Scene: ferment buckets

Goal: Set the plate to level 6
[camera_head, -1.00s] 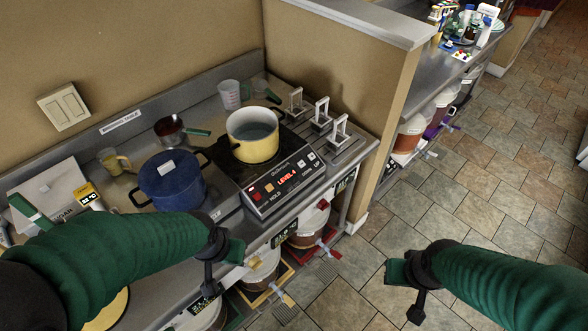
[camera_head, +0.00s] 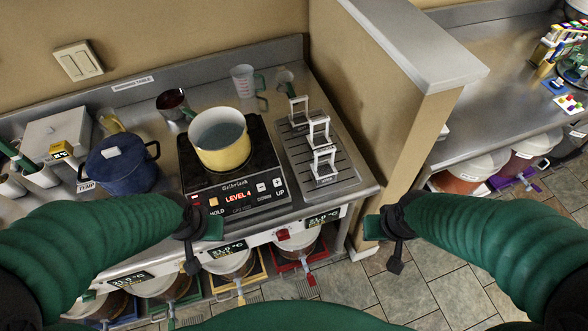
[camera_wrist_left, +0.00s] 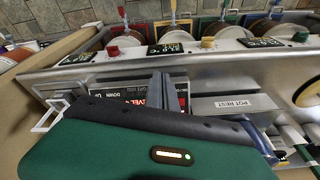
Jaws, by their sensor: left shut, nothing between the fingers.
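The black hot plate (camera_head: 188,192) stands on the steel counter, and its red display (camera_head: 238,197) reads LEVEL 4. A yellow pot (camera_head: 224,154) of liquid sits on the plate. My left gripper (camera_head: 203,230) is shut and empty, in front of the panel's left end. In the left wrist view its fingers (camera_wrist_left: 162,88) partly cover the display. My right gripper (camera_head: 376,228) is off the counter's right end; its jaws are unclear.
A blue lidded pot (camera_head: 122,165) stands left of the plate. Buckets with valves (camera_head: 305,255) stand under the counter edge.

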